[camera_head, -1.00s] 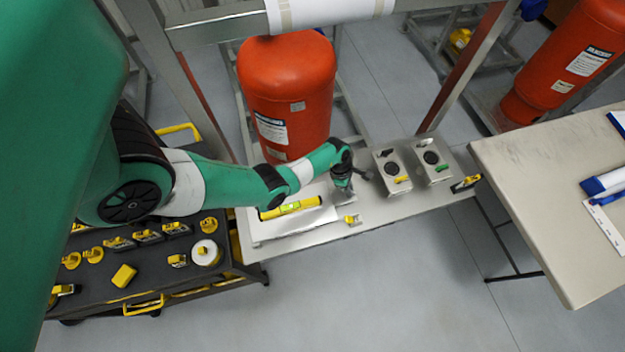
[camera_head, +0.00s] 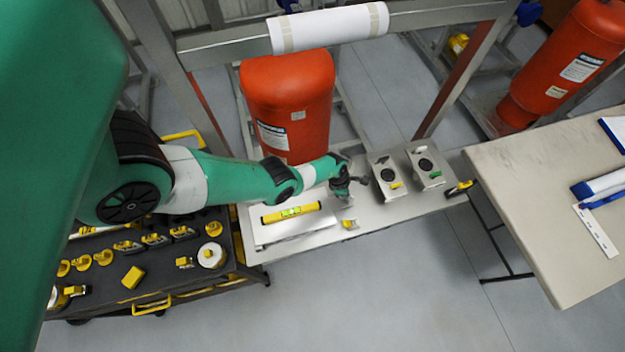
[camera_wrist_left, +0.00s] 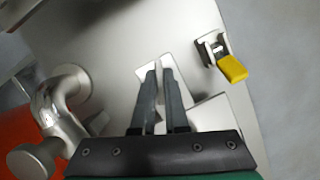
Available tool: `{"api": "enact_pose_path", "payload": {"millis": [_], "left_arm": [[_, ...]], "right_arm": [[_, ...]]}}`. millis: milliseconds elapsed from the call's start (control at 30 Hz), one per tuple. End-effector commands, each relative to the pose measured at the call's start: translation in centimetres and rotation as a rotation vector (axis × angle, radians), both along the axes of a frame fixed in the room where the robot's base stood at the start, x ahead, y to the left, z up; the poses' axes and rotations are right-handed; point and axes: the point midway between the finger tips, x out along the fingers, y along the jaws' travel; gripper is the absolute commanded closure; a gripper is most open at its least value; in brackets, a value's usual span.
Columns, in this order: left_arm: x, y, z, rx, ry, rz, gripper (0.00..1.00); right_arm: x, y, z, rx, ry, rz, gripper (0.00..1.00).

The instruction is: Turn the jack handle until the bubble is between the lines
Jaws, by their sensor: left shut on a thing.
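A yellow spirit level (camera_head: 291,212) with a green vial lies on a pale metal plate (camera_head: 262,234) at the left of the bench. The bubble is too small to read against the lines. My left gripper (camera_head: 343,190) is over the bench just right of the plate. In the left wrist view its two dark fingers (camera_wrist_left: 157,92) are closed close together on a narrow bright metal piece (camera_wrist_left: 160,75), which I take as the jack handle. The fingers cover most of it. My right gripper is in neither view.
A yellow-tipped clip (camera_wrist_left: 232,68) sits beside the fingers, and a bent metal fitting (camera_wrist_left: 62,100) stands on their other side. Two metal boxes (camera_head: 388,176) with dark dials are to the right. A red tank (camera_head: 288,95) stands behind the bench; a black tool tray (camera_head: 105,285) is at left.

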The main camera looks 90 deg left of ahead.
Motion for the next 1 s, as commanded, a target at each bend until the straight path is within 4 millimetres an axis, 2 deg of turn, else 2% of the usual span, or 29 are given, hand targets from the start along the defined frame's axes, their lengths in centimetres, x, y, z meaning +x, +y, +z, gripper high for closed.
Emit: {"api": "enact_pose_path", "payload": {"millis": [467,767,1000], "left_arm": [[0.0,0.0,0.2,-0.002,0.000,0.036,1.00],[0.0,-0.1,0.4,-0.002,0.002,0.217,1.00],[0.1,0.0,0.1,0.001,-0.002,0.322,1.00]], "right_arm": [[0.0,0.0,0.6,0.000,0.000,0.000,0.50],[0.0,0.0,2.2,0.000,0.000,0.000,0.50],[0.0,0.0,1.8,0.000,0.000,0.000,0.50]]}}
